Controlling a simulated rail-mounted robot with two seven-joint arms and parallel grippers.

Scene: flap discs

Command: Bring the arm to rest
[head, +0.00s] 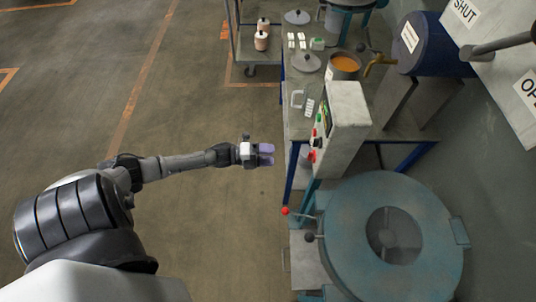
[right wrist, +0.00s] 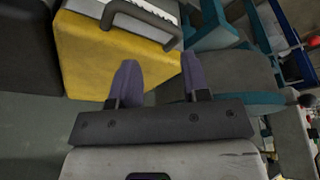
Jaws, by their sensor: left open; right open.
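My left arm reaches in from the left in the head view, stretched out over the floor. Its left gripper (head: 266,154) has purple fingers, is open and empty, and stops short of the bench and the control box. My right gripper does not show in the head view. In the right wrist view my right gripper (right wrist: 160,80) is open with nothing between its two purple fingers. It is in front of a yellow box (right wrist: 95,65) and a grey-teal round machine part (right wrist: 225,80); I cannot tell the gap.
A grey control box (head: 345,110) with coloured buttons stands at the bench edge. A round teal machine (head: 350,220) with a red-knobbed lever (head: 286,211) is below it. The bench (head: 300,125) holds a pot of orange stuff (head: 344,65). The floor at left is open.

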